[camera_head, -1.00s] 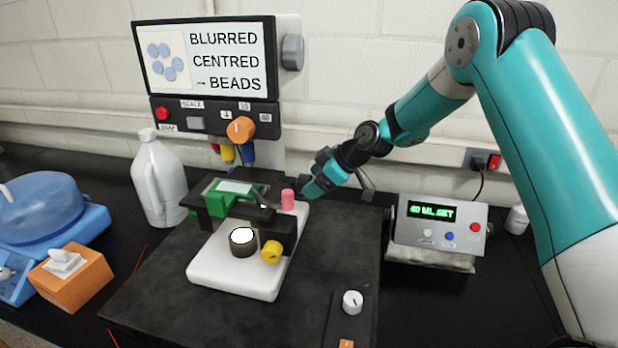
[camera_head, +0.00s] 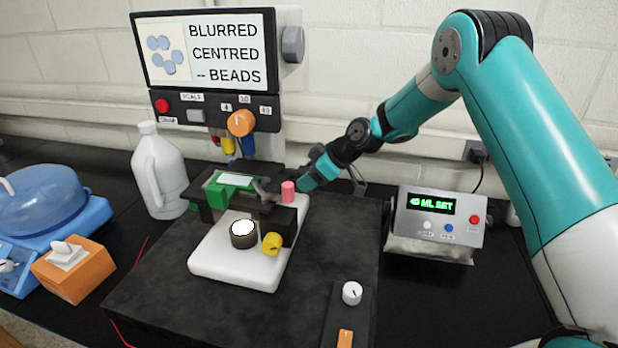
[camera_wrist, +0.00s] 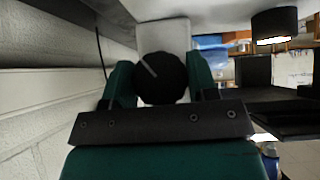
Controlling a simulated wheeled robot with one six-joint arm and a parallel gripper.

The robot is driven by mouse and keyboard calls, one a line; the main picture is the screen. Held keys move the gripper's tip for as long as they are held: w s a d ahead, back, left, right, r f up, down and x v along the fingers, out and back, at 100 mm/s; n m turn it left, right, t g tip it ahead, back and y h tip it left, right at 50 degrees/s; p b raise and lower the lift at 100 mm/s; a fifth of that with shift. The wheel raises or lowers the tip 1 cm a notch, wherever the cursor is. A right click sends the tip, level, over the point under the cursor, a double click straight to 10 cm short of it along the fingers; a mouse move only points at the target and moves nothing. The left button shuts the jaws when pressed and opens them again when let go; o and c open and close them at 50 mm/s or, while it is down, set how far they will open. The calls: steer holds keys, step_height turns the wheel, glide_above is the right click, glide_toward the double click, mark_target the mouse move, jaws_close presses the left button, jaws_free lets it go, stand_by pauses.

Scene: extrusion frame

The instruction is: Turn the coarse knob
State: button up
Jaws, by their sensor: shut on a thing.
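The microscope has a white base (camera_head: 225,270), a green stage part (camera_head: 228,190), a yellow knob (camera_head: 271,243) and a pink knob (camera_head: 288,191). In the wrist view, a round dark knob (camera_wrist: 160,75) with a pale line pointing up-left sits between the teal fingers of my gripper (camera_wrist: 162,88). My gripper is shut on this dark knob. In the head view, my gripper (camera_head: 303,182) is at the microscope's right rear side, just beyond the pink knob. The dark knob is hidden there. The screen (camera_head: 205,52) reads "BLURRED CENTRED – BEADS".
A box with a green display (camera_head: 436,203) stands right of the dark mat. A white jug (camera_head: 160,175) stands left of the microscope. An orange tissue box (camera_head: 75,268) and a blue device (camera_head: 45,215) are at the left. The mat's front is mostly clear.

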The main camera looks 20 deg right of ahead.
steer(key=shift+m+g+y, duration=0.3)
steer(key=shift+g, duration=0.3)
steer(key=o, duration=0.9)
steer(key=b+v, duration=0.4)
steer(key=v, duration=1.3)
steer(key=shift+s+d+r+b, duration=0.1)
steer(key=shift+s+d+b, duration=0.05)
steer(key=shift+b, duration=0.2)
